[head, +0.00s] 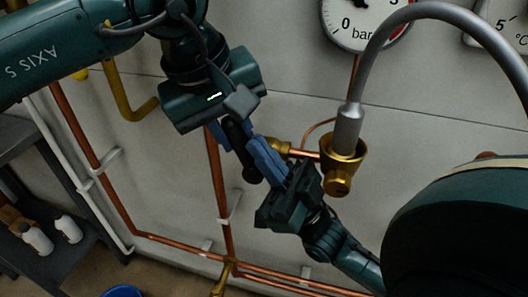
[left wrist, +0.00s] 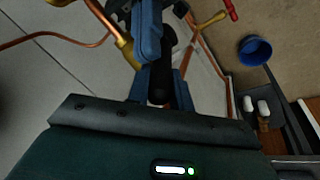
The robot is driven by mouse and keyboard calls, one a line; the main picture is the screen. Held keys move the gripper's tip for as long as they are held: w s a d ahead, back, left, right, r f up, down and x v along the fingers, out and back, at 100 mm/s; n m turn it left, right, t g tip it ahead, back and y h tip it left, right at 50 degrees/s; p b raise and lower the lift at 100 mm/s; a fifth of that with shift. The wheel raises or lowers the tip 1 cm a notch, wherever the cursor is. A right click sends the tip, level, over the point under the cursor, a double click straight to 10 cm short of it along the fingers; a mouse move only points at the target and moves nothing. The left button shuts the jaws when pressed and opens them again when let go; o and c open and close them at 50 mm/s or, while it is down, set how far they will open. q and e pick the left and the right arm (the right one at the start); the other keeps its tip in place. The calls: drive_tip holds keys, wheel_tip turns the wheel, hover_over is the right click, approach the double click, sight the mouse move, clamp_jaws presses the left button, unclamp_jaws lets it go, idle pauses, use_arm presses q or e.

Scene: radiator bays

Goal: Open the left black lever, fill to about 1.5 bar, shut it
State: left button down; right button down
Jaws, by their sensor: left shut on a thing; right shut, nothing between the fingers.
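The black lever (head: 240,150) slants down in the middle of the head view, left of a brass fitting (head: 280,147). My left gripper (head: 228,136) comes from the upper left and is shut on the lever. In the left wrist view the lever (left wrist: 160,75) runs between its blue fingers. My right gripper (head: 268,158) comes from the lower right, shut and empty, its blue fingers close beside the lever; I cannot tell whether they touch it. The pressure gauge (head: 363,20), marked in bar, is cut by the top edge; its reading cannot be told.
A grey hose (head: 420,12) arches down to a brass valve body (head: 343,165) right of the lever. Copper pipes (head: 215,165) run down the wall and along its foot. A dark shelf (head: 60,262) with white bottles stands lower left. A blue bucket (left wrist: 255,50) is on the floor.

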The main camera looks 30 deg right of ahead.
use_arm(q)
drive_tip(key=shift+s+d, duration=0.25)
drive_tip(key=shift+s, duration=0.1)
